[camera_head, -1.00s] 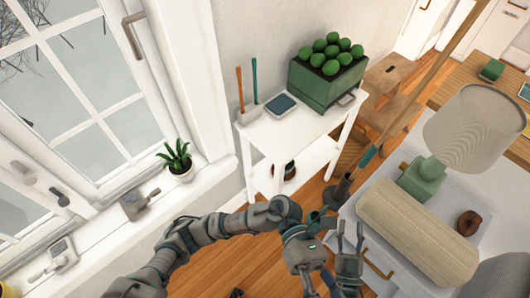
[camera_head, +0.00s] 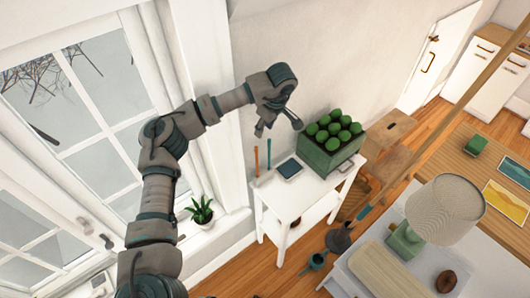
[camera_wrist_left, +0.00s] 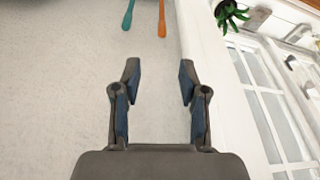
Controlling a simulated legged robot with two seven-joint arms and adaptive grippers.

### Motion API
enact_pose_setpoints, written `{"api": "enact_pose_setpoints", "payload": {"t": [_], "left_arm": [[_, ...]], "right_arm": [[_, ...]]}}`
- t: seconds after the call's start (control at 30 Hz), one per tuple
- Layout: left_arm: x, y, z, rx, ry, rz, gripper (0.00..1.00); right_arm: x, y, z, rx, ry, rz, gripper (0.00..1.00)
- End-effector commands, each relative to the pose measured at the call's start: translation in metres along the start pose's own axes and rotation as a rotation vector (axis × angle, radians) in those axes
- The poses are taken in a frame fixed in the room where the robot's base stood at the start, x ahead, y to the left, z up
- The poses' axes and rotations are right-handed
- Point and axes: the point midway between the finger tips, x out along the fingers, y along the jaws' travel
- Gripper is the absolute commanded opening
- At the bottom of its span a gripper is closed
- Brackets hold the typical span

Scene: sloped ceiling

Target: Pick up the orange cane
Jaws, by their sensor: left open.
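The orange cane (camera_head: 257,161) is a thin upright stick at the left end of a white shelf table (camera_head: 290,212), close to the wall. A teal stick (camera_head: 269,153) stands beside it. My left gripper (camera_head: 278,127) is in the air by the wall, above the sticks in the head view, open and empty. In the left wrist view its fingers (camera_wrist_left: 159,72) are apart, with the wall behind them. The rounded end of the orange cane (camera_wrist_left: 162,24) shows beyond the fingers at the top, with the teal stick (camera_wrist_left: 128,14) to its left. My right gripper is not in view.
A green crate of round green things (camera_head: 328,158) and a flat dark-screened device (camera_head: 289,169) share the tabletop. A window (camera_head: 90,110) and a potted plant (camera_head: 201,211) are at the left. A lamp (camera_head: 445,208) stands at the right.

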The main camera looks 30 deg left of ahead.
Motion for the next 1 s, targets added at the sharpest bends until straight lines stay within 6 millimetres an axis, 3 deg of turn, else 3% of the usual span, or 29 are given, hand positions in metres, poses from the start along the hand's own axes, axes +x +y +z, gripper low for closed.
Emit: {"api": "enact_pose_setpoints", "payload": {"t": [0.13,0.5,0.77,1.0], "left_arm": [[0.014,-0.004,-0.003,-0.003,0.007,-0.001,0.43],[0.101,0.002,-0.002,-0.002,0.002,-0.005,0.43],[0.124,0.002,-0.002,-0.001,0.002,-0.001,0.43],[0.160,0.009,-0.001,0.000,0.002,-0.004,0.43]], "right_arm": [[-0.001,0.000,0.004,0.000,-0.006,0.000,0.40],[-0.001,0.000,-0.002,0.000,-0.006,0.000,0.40],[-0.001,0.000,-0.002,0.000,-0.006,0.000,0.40],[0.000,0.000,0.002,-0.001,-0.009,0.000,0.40]]}}
